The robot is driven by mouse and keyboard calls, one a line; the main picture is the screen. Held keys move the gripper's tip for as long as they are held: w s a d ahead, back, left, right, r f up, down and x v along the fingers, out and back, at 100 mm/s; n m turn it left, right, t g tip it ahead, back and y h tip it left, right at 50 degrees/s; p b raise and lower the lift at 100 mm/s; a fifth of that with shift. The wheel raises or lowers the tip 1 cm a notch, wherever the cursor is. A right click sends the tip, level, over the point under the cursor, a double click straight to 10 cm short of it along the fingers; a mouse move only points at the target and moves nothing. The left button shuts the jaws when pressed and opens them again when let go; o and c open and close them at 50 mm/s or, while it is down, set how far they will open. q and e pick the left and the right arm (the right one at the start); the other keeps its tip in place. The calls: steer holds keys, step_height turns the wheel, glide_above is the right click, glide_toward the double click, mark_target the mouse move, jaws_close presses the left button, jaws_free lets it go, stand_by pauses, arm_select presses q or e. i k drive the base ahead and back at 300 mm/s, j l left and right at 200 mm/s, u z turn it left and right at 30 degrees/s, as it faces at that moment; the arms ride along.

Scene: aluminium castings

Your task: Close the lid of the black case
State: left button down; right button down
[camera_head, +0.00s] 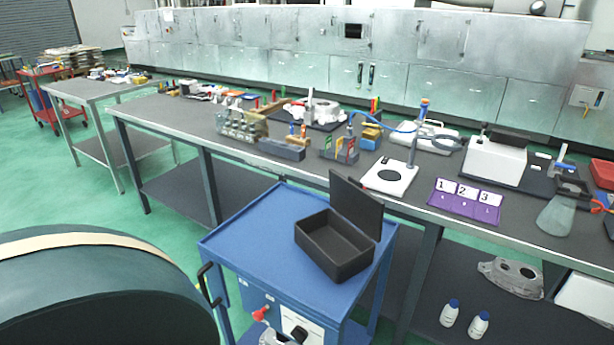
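The black case (322,254) stands on the blue cart's top, near its right side. It is open and its inside looks empty and dark. Its lid (357,205) stands up from the back right edge of the case, leaning slightly back. No gripper of mine can be made out in this view.
The blue cart top (252,235) is bare left of the case. Behind it runs a long dark workbench (300,166) with a white stand (389,177) and a purple numbered holder (465,202). A large dark rounded shape (95,290) fills the lower left.

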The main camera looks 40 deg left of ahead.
mark_target(348, 197)
steer(key=u, duration=1.1)
steer(key=i+l+z, duration=0.3)
steer(key=l, duration=0.15)
steer(key=i+l+z, duration=0.3)
steer(key=k+l, duration=0.1)
